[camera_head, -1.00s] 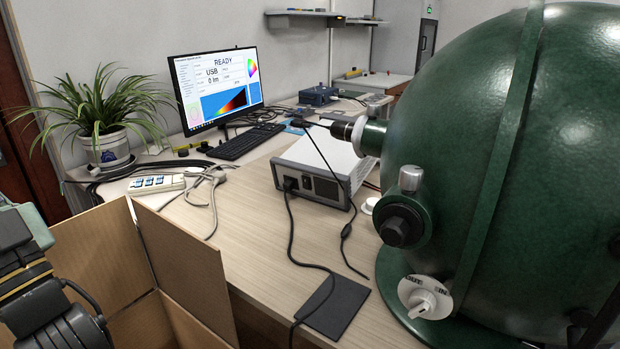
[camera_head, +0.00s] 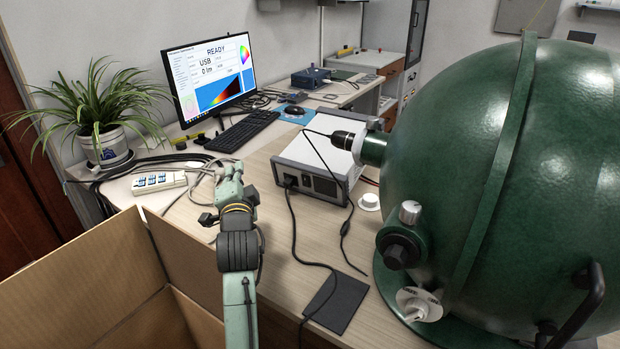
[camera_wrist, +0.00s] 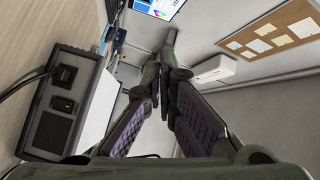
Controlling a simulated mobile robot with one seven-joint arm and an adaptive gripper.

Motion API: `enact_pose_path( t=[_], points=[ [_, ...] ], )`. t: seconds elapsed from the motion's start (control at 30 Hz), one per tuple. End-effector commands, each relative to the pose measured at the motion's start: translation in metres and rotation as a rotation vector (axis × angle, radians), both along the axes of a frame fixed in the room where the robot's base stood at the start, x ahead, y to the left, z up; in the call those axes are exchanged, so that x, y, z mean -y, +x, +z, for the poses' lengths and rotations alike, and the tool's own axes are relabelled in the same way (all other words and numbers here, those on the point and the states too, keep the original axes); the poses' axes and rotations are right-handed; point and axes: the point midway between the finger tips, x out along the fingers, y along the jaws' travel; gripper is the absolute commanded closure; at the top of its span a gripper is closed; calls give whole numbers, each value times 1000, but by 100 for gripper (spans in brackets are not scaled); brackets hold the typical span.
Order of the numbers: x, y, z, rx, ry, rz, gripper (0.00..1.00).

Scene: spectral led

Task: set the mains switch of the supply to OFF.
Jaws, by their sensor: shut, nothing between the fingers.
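The supply (camera_head: 328,152) is a light grey box on the desk, beside the green sphere. Its dark rear panel has a plugged-in black power cord and a dark vent. In the wrist view the supply (camera_wrist: 93,112) is on the left, turned on its side by the camera's angle. Its power inlet (camera_wrist: 65,75) shows there, with a small dark mains switch (camera_wrist: 62,103) between inlet and vent; its position is too small to tell. My gripper (camera_wrist: 160,88) is shut and empty. In the head view my gripper (camera_head: 229,185) is above the desk, left of the supply and apart from it.
A large green sphere (camera_head: 500,170) fills the right. An open cardboard box (camera_head: 90,270) stands at front left. A power strip (camera_head: 158,183), keyboard (camera_head: 243,131) and monitor (camera_head: 212,85) are behind. A black cord (camera_head: 297,235) runs from the supply across open desk to a black pad (camera_head: 336,302).

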Motion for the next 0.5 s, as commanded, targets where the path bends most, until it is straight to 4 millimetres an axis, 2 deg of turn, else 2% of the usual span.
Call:
enact_pose_path(
  t=[0.03, 0.3, 0.47, 0.5],
  points=[
    [14, 6, -8, -44, 20, -24, 100],
    [69, 29, -86, -286, 347, -161, 100],
    [93, 32, -122, -378, 497, -240, 100],
    [91, 32, -129, -388, 529, -245, 100]
  ],
)
